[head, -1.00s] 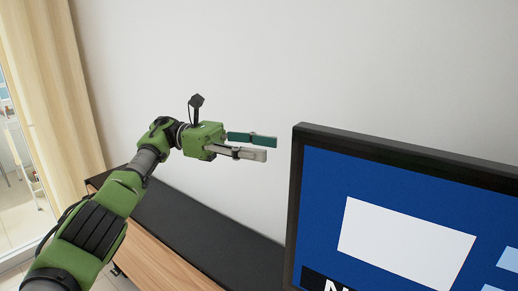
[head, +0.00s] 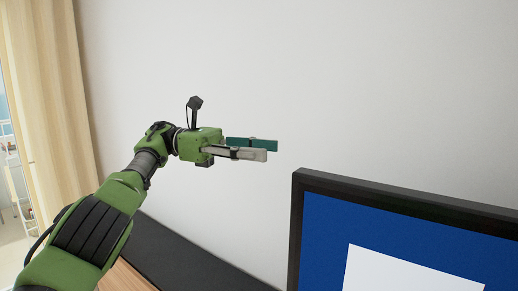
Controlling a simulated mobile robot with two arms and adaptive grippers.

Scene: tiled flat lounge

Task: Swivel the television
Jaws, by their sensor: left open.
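The television (head: 408,234) is at the lower right of the head view, with a black frame and a blue and white picture on its screen. Its lower and right parts are cut off by the picture's edge. My left gripper (head: 271,150) is up and to the left of the television's upper left corner, apart from it. Its two fingers, one teal and one pale grey, point right with nothing between them. It is open. My right gripper is not in view.
A low cabinet with a black top (head: 190,254) and wooden front runs along the plain wall (head: 330,70). A beige curtain (head: 48,110) hangs at the left beside a bright opening. The space between gripper and television is clear.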

